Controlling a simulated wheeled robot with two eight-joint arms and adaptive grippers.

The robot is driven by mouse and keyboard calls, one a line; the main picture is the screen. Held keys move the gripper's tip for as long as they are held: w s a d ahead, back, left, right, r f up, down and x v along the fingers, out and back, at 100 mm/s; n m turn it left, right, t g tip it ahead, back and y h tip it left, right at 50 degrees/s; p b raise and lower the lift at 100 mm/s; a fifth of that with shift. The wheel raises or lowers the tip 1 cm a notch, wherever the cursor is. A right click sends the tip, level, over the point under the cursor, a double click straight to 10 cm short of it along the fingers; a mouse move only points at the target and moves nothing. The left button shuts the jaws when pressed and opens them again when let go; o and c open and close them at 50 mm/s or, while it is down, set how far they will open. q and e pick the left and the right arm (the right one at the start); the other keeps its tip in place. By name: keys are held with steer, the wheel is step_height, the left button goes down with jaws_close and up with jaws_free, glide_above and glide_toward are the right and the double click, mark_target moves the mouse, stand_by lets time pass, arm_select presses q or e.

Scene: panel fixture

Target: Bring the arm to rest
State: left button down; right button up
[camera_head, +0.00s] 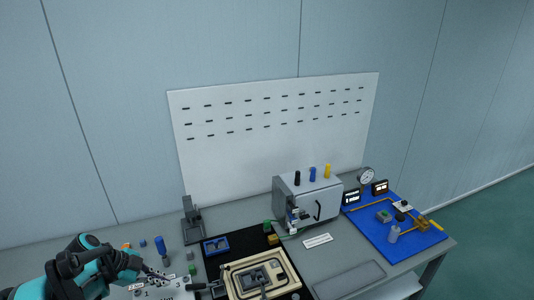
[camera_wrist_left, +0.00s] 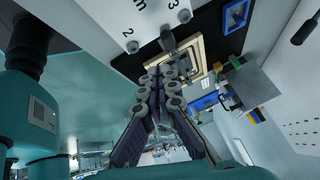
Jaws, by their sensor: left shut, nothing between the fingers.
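My left arm (camera_head: 85,272), teal and black, comes in at the lower left of the head view. Its gripper (camera_head: 165,277) is over the left part of the grey bench, beside a white numbered plate (camera_head: 165,290). In the left wrist view the two dark fingers of the gripper (camera_wrist_left: 160,72) come together at their tips, with nothing between them. The plate with its numbers shows past them in that view (camera_wrist_left: 150,25). I cannot tell whether the fingertips touch the plate. My right gripper is in neither view.
A beige frame (camera_head: 237,288) on a black mat lies right of the gripper. A blue-handled tool (camera_head: 160,246) stands close behind it. A grey box unit (camera_head: 310,198) and a blue panel (camera_head: 405,238) are farther right. A white slotted board (camera_head: 275,130) stands behind the bench.

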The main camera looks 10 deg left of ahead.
arm_select(q)
steer(key=s+d+r+n+t+y+b, duration=0.1)
steer(key=s+d+n+y+b, duration=0.1)
steer(key=s+d+n, duration=0.2)
steer(key=s+d+r+n+t+y+b, duration=0.1)
steer(key=s+d+n+y, duration=0.2)
steer(key=d+n, duration=0.7)
steer(key=s+d, duration=0.1)
steer(key=d, duration=0.6)
steer(key=shift+d+r+n+t+b, duration=0.2)
steer(key=shift+d+n+t+b, duration=0.15)
steer(key=shift+d+n+t, duration=0.05)
